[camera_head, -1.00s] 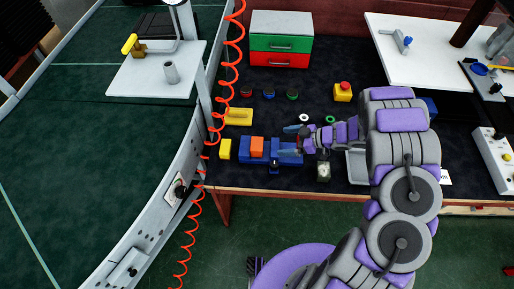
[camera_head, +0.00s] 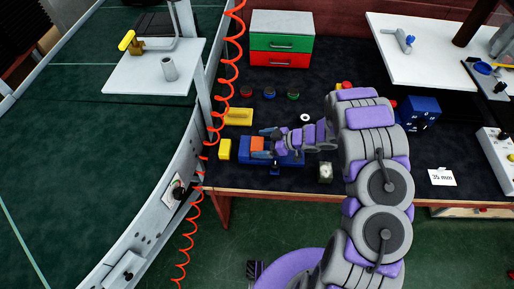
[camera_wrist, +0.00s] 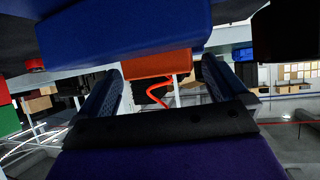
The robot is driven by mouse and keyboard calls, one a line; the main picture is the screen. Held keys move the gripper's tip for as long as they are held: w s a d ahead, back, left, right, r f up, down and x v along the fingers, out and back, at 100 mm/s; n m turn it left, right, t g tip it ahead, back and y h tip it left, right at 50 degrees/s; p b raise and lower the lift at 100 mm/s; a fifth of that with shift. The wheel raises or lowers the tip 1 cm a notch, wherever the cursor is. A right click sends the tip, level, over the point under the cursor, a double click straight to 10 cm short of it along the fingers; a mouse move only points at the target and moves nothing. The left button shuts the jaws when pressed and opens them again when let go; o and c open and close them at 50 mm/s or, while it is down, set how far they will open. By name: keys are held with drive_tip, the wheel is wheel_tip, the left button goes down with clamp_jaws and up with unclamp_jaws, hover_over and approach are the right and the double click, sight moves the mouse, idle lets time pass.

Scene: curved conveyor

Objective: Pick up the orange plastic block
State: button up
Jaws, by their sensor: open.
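The orange plastic block (camera_head: 257,144) stands upright against or on a blue block (camera_head: 290,158) on the dark workbench; the exact contact is hard to tell. My gripper (camera_head: 265,143) reaches in from the right, open, with its blue fingertips on either side of the orange block's right part. In the wrist view the orange block (camera_wrist: 157,65) shows between the two open fingers (camera_wrist: 160,78), with visible gaps on both sides. The blue block (camera_wrist: 130,30) fills the top of that view. Part of the blue block is hidden by my gripper in the head view.
A yellow block (camera_head: 225,149) stands just left of the blue block. A yellow piece (camera_head: 238,117) lies behind. The orange coiled hose (camera_head: 212,110) and conveyor (camera_head: 160,190) are to the left.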

drive_tip(key=c, duration=1)
